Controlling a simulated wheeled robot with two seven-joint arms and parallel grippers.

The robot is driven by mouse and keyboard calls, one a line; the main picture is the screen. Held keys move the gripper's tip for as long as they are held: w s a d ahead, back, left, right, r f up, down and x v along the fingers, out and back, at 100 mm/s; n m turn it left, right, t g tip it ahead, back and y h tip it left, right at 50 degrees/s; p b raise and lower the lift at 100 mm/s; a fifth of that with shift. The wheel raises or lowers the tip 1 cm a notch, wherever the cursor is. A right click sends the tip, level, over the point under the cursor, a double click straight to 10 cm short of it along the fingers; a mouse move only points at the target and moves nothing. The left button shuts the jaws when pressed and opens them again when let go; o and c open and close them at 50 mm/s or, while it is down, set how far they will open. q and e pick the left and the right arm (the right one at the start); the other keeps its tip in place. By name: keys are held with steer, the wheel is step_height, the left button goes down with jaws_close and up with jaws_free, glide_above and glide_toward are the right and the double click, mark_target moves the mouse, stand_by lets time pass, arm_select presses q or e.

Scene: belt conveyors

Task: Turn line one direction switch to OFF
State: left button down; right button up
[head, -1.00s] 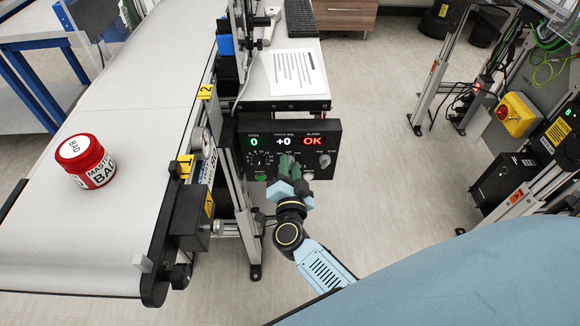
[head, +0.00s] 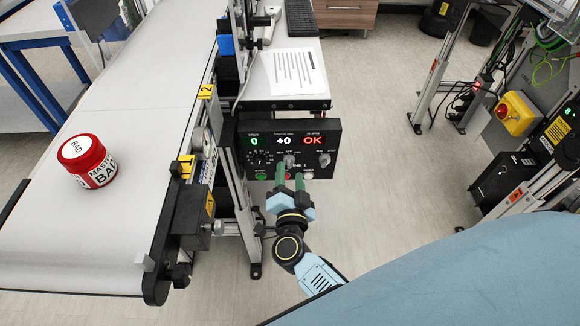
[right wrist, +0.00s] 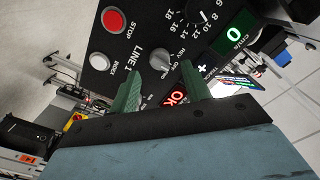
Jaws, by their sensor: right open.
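The black line one control panel (head: 330,142) stands at the belt's end. Its grey direction switch knob (head: 289,160) shows under the lit displays, and also in the right wrist view (right wrist: 161,61) beside REV and OFF lettering. In the head view the knob looks roughly upright; its exact setting is too small to tell. My right gripper (head: 290,179) is open and empty, just in front of and below the knob. In the right wrist view its green fingertips lie to either side of the knob, seemingly not touching it. My left gripper is out of view.
A red STOP button (right wrist: 113,19), a white INDEX button (right wrist: 99,61) and a numbered dial (right wrist: 201,10) sit close to the switch. Open floor lies right of the panel.

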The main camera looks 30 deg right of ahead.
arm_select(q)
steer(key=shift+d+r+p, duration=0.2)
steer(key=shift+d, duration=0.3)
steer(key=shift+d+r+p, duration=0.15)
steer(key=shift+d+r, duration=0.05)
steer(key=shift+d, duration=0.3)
arm_select(e)
steer(key=v, duration=1)
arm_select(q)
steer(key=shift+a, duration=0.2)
arm_select(e)
steer(key=shift+s+a, duration=0.1)
